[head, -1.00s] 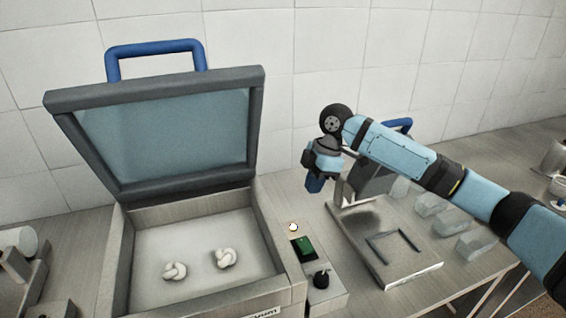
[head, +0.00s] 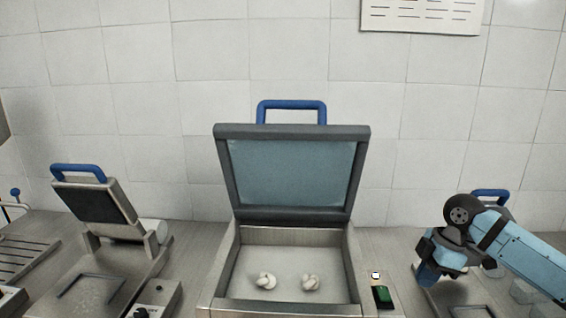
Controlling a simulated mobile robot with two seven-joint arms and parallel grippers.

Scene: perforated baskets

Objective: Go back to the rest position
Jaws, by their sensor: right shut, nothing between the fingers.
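My right gripper (head: 428,275) comes in from the right on its blue and black arm. It is shut and empty, pointing down, to the right of the open vacuum machine (head: 228,262) and above the right-hand bench device. The machine's lid (head: 292,172), with a blue handle, stands raised. Two white knotted pieces (head: 265,280) and (head: 310,282) lie apart on the floor of its chamber. My left gripper is not in view.
A machine with a raised dark plate and blue handle (head: 78,170) stands at the left. A green-screened control panel (head: 382,295) sits right of the vacuum machine. The tiled wall closes the back.

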